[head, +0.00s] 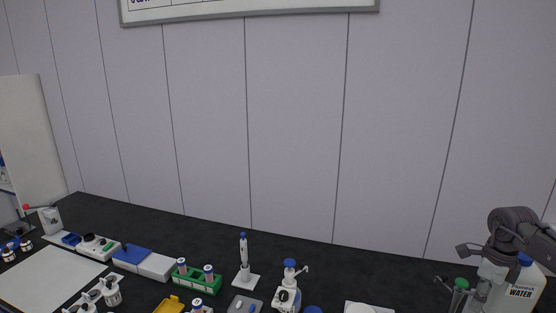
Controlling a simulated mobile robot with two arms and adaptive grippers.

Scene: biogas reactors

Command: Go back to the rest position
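My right gripper (455,267) is at the lower right, its arm coming in from the right edge. Its fingers look spread apart, with nothing seen between them. It is in front of a white jug labelled WATER (521,292) with a blue cap and hides part of it. A green-capped tube or bottle (461,283) shows close beside the fingers; I cannot tell if they touch. My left gripper is not in view.
On the black bench (200,235) stand a green tube rack (197,282), a pipette on a stand (243,262), a blue-topped dispenser bottle (288,284), a blue-and-white box (143,262) and a white mat (48,278). The bench's back strip is clear before the panelled wall.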

